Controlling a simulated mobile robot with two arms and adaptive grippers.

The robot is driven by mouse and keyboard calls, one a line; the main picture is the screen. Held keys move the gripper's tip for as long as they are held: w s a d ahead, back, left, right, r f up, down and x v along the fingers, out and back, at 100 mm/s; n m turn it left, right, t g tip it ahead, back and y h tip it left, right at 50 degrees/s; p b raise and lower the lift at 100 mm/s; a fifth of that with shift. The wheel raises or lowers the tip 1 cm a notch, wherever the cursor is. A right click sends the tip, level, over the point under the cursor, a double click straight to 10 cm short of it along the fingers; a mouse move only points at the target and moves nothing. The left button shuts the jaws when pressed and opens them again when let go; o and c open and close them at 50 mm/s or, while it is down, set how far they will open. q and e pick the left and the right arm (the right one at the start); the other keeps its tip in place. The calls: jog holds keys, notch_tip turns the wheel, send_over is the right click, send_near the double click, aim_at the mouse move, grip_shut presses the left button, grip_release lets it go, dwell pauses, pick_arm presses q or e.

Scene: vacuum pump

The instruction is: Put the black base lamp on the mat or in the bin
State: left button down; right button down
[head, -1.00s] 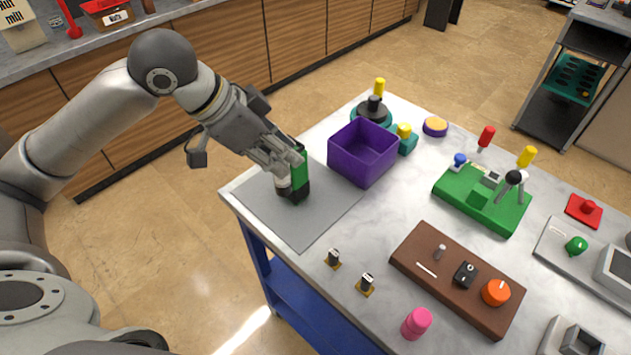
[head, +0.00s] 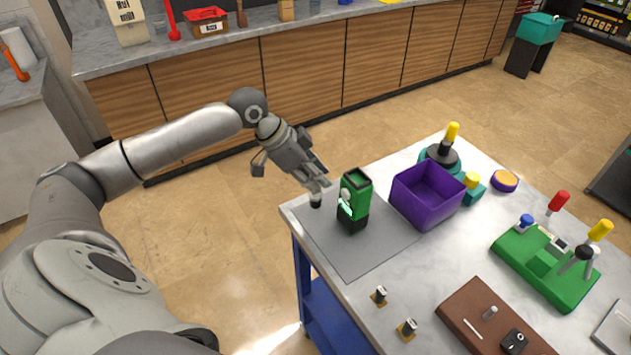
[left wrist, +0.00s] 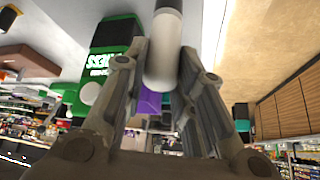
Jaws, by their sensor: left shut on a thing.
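My left gripper (head: 318,184) is shut on a lamp, a pale rounded cylinder with a black base. The lamp's black base (head: 316,202) shows below the fingertips in the head view. In the left wrist view the pale body (left wrist: 161,66) sits between the fingers. The grey mat (head: 365,258) lies on the table's near-left corner. The lamp is over the mat's far-left edge; I cannot tell whether its base touches. The purple bin (head: 428,200) stands open to the right of the mat and looks empty. My right gripper is not in view.
A green box with a black base (head: 355,200) stands upright on the mat, right of the lamp. Two small metal-topped parts (head: 379,296) (head: 407,328) stand in front of the mat. A brown panel (head: 480,310) and a green panel (head: 545,265) are further right. The mat's front is clear.

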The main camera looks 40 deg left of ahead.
pick_arm(q)
notch_tip(320, 180, down, 2)
jog(key=shift+f, duration=0.2)
jog(key=shift+d, duration=0.1)
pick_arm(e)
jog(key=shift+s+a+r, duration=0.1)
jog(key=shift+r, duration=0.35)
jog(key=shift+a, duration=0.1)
pick_arm(q)
jog(key=c, duration=1.2)
grip_release()
jog(key=shift+f, duration=0.1)
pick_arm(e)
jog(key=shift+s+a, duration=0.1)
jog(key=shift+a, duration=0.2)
pick_arm(q)
jog(key=shift+s+a+r, duration=0.15)
jog(key=shift+a+r, duration=0.05)
jog(key=shift+r, duration=0.15)
jog(key=shift+b+v, duration=1.05)
jog(key=shift+v, duration=4.65)
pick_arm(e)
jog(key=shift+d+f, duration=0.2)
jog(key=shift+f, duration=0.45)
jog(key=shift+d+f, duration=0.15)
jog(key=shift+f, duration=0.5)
